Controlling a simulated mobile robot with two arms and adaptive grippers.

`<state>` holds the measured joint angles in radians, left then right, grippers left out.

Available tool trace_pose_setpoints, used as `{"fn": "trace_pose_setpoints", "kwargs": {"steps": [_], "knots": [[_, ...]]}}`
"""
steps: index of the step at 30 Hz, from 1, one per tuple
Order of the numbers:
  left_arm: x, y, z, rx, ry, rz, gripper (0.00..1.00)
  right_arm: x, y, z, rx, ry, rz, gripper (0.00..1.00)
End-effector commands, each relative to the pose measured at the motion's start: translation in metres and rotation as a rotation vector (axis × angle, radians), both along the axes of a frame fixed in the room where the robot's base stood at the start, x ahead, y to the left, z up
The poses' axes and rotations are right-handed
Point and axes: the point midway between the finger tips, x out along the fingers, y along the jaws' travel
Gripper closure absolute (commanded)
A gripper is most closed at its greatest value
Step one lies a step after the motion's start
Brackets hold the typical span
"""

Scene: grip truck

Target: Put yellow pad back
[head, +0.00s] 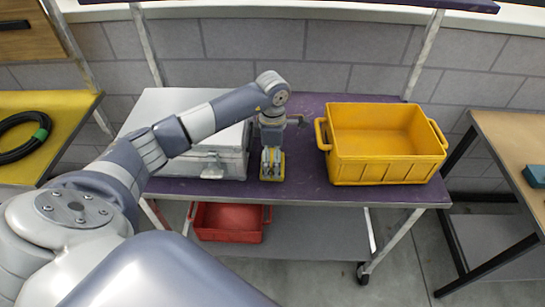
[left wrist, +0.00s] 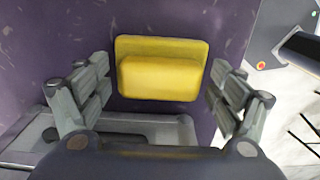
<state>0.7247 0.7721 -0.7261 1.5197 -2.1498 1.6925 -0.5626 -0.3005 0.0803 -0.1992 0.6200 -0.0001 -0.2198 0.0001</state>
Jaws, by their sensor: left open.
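The yellow pad (left wrist: 160,78) lies on the purple table top in the left wrist view, a thicker block on a flat yellow base. In the head view only part of the pad (head: 272,178) shows below my gripper. My left gripper (head: 271,165) points down over it. In the left wrist view my left gripper (left wrist: 160,100) is open, with one finger on each side of the pad and gaps between. My right gripper is in neither view.
A yellow crate (head: 386,170) stands on the purple table (head: 305,185), right of the gripper. A grey metal case (head: 222,172) stands close on the left. A red bin (head: 230,222) sits on the lower shelf. Bare table lies between gripper and crate.

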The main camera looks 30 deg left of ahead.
Motion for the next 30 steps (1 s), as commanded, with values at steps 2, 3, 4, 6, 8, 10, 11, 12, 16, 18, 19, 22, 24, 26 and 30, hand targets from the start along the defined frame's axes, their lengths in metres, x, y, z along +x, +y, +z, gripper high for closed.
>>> {"fn": "trace_pose_setpoints", "kwargs": {"steps": [2, 3, 4, 6, 8, 10, 11, 12, 16, 18, 19, 22, 24, 26, 30], "knots": [[0.001, 0.0, 0.011, 0.001, -0.005, -0.001, 0.14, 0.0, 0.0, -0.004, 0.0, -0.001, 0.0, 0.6], [0.002, 0.001, 0.017, 0.001, -0.006, -0.001, 0.14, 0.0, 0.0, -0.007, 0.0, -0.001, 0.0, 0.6], [0.002, 0.001, 0.023, 0.001, -0.006, -0.001, 0.14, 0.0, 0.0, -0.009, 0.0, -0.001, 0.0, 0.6], [0.002, 0.0, 0.039, 0.001, -0.008, -0.001, 0.14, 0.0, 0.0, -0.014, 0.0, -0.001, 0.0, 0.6], [0.002, 0.001, 0.053, 0.002, -0.007, -0.001, 0.14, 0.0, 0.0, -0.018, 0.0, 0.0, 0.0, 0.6], [0.002, 0.001, 0.068, 0.001, -0.006, 0.0, 0.14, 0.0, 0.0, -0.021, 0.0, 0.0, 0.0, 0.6], [0.001, 0.0, 0.075, 0.001, -0.007, 0.0, 0.14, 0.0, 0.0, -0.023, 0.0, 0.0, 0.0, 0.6], [0.001, 0.0, 0.082, 0.001, -0.005, 0.0, 0.14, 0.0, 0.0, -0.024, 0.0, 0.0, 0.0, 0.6], [0.001, 0.0, 0.103, 0.001, -0.004, -0.001, 0.14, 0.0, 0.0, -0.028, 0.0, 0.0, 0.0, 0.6], [0.001, 0.0, 0.111, -0.001, -0.003, 0.0, 0.14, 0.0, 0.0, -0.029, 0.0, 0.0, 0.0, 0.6], [0.001, 0.0, 0.113, 0.0, -0.002, 0.0, 0.14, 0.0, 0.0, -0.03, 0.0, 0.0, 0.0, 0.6], [0.0, 0.0, 0.119, 0.001, -0.001, 0.0, 0.14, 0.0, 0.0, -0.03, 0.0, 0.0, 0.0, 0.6], [0.0, 0.0, 0.121, 0.001, -0.001, 0.0, 0.14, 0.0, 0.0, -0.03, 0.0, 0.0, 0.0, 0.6], [0.0, 0.0, 0.121, 0.0, 0.0, 0.0, 0.14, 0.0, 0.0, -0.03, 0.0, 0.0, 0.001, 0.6], [0.0, 0.0, 0.121, 0.0, 0.0, 0.0, 0.14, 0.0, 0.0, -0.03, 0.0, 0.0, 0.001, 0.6]]}}
